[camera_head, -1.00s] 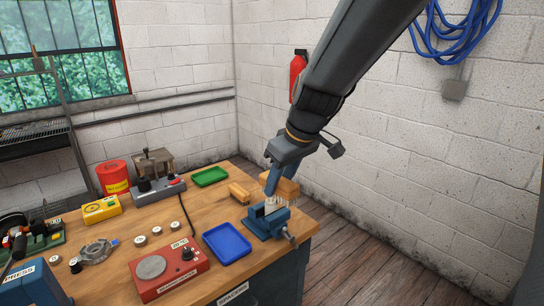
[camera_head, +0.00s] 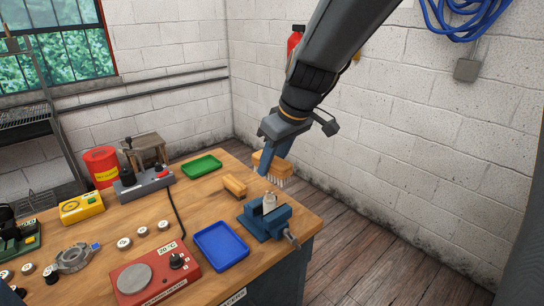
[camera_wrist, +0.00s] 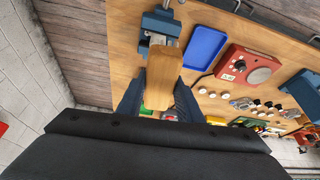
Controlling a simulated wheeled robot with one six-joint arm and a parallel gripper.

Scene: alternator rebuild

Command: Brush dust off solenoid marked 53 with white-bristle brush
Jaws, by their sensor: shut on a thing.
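My gripper (camera_head: 266,158) is shut on a tan wooden brush (camera_head: 274,168) with white bristles pointing down. The brush is above and behind the blue vise (camera_head: 262,224), near the table's far right edge, and apart from it. A small pale metal part, seemingly the solenoid (camera_head: 269,201), stands upright in the vise jaws; no number is readable on it, and I cannot tell whether dust lies on it. In the wrist view, the brush's wooden back (camera_wrist: 160,72) sits between the fingers of my gripper (camera_wrist: 158,100) and covers part of the vise (camera_wrist: 161,24).
A second wooden block or brush (camera_head: 234,186) lies left of the vise. A blue tray (camera_head: 221,246), a green tray (camera_head: 201,166) and a red hot plate (camera_head: 154,275) are on the table. Several small cylindrical parts stand farther left. The wall is close behind the table.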

